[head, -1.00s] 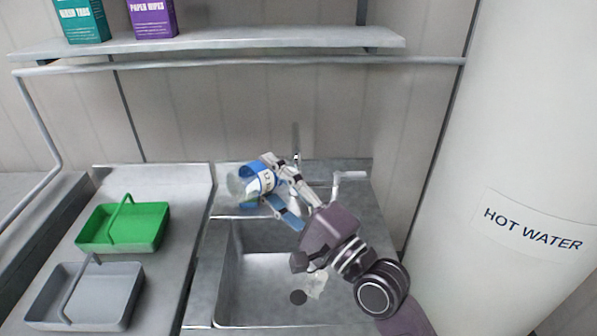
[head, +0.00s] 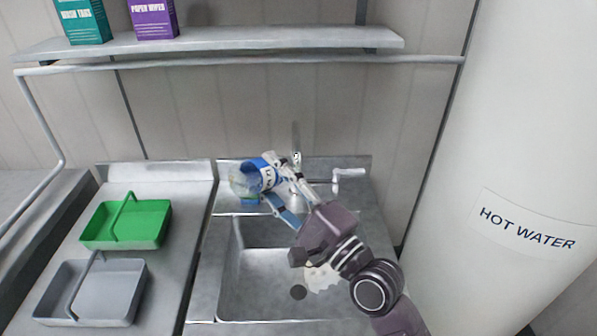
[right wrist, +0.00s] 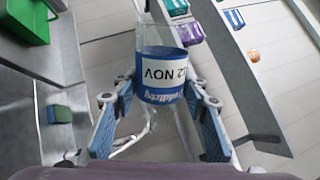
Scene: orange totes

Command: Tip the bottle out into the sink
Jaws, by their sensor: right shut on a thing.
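The bottle (head: 240,184) is clear with a blue band and a white label, held tilted near the back left of the sink. My right gripper (head: 272,180) is shut on it, one finger on each side. In the right wrist view the bottle (right wrist: 158,62) sits between the two blue finger pads, its label reading upside down. The sink (head: 250,290) is a grey metal basin below and in front of the bottle, with a dark round drain. A pale patch (head: 322,278) shows in the basin, partly hidden by my right arm. My left gripper is out of view.
A tap (head: 296,145) and a side lever (head: 347,174) stand behind the sink. A green and blue sponge (head: 250,199) lies on the back ledge. A green caddy (head: 140,230) and a grey one (head: 92,300) stand left. A shelf (head: 230,39) crosses above.

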